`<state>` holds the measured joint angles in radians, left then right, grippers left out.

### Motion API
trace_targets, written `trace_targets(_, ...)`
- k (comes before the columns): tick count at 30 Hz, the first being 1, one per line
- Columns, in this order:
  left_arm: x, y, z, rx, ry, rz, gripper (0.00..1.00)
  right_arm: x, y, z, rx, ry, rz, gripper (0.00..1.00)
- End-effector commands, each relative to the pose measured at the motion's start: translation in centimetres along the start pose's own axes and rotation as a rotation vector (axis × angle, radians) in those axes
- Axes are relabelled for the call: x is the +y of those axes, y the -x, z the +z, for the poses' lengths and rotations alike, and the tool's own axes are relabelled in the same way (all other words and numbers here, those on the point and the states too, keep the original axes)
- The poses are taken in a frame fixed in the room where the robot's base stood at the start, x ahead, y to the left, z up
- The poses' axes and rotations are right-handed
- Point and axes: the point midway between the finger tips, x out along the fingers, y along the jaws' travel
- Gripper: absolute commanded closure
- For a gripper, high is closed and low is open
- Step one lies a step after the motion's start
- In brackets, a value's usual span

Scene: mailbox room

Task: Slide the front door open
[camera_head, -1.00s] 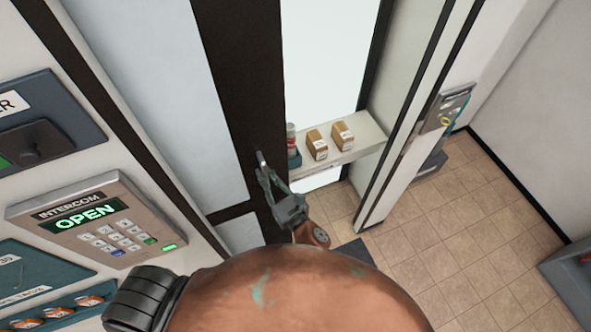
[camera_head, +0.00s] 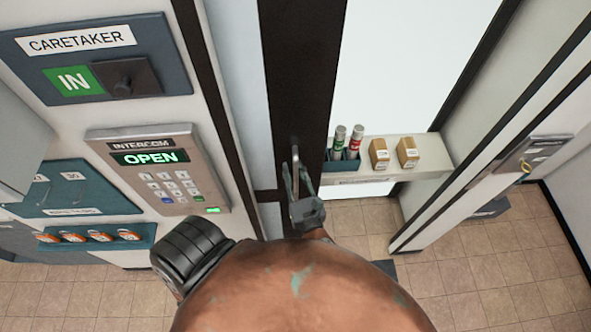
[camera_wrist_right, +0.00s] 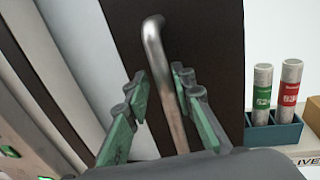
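The front door shows as a dark upright stile (camera_head: 300,70) with a narrow pale pane to its left. An opening lies to its right. The metal door handle (camera_head: 295,155) is on the stile and also shows in the wrist view (camera_wrist_right: 155,45) as a bent bar. My right gripper (camera_head: 302,178) is at the handle, its green-padded fingers (camera_wrist_right: 160,85) on either side of the bar. The fingers are apart, with a visible gap on the left; contact on the right is unclear. My left gripper is out of view.
Left of the door is an intercom (camera_head: 160,170) reading OPEN, below a caretaker panel (camera_head: 95,55) reading IN. Through the opening, a shelf (camera_head: 425,165) bears two tubes in a holder (camera_head: 340,165) and two small boxes (camera_head: 393,153).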

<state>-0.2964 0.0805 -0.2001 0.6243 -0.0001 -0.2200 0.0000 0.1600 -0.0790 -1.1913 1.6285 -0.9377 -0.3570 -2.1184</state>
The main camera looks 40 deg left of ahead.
Motion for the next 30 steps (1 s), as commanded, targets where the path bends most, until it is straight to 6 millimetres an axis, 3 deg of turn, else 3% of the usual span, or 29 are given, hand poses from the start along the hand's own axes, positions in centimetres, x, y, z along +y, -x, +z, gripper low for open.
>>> trace_targets(11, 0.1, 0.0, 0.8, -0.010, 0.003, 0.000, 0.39, -0.1, 0.3, 0.0, 0.000, 0.001, 0.000, 0.71)
trace_targets(24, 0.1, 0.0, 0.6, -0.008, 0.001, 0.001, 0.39, -0.1, 6.6, 0.0, -0.001, 0.001, 0.000, 0.71)
trace_targets(30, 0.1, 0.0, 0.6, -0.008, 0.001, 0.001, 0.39, -0.1, 7.6, 0.0, -0.001, 0.000, 0.000, 0.71)
